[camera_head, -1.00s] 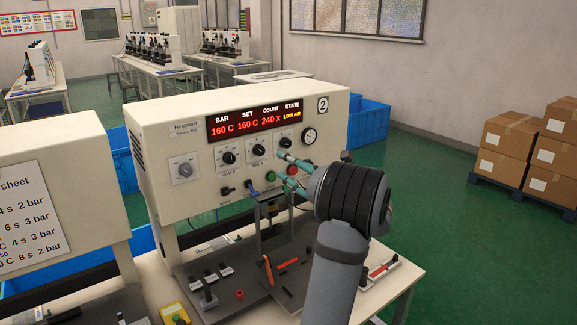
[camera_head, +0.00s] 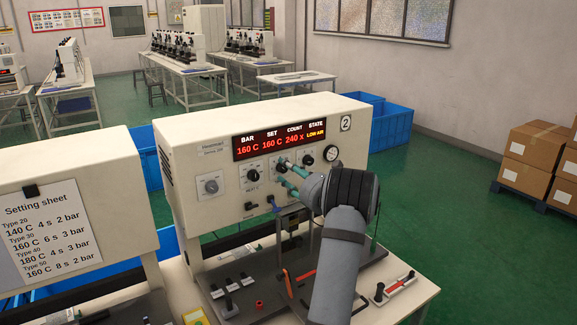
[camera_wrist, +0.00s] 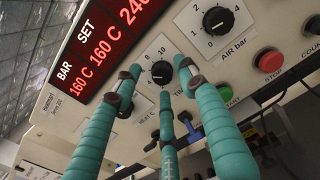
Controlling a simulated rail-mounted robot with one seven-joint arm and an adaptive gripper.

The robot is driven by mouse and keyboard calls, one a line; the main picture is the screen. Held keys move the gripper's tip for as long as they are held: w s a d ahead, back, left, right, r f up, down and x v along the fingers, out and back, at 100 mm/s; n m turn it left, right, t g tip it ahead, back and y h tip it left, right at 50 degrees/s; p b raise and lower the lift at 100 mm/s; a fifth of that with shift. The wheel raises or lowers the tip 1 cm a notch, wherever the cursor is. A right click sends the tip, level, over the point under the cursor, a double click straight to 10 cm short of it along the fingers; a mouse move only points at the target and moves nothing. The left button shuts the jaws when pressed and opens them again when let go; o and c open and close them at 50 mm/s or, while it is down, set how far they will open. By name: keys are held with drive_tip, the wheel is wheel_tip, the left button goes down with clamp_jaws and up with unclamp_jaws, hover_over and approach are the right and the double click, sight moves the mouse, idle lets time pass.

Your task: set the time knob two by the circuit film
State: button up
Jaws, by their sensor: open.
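Press two is the cream console (camera_head: 185,150) marked 2, with a red display reading 160 C, 160 C, 240 x and LOW AIR.
The air knob (camera_wrist: 218,19) and red stop button (camera_wrist: 269,60) are close right of the fingers. A setting sheet (camera_head: 45,232) on the left console lists types with temperature, seconds and bar. Small levers (camera_head: 230,285) and an orange-handled part (camera_head: 287,283) are below.

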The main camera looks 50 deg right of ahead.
drive_tip(key=shift+w+d, duration=0.15)
drive_tip(key=shift+w, duration=0.2)
drive_tip(key=shift+c, duration=0.3)
clamp_jaws()
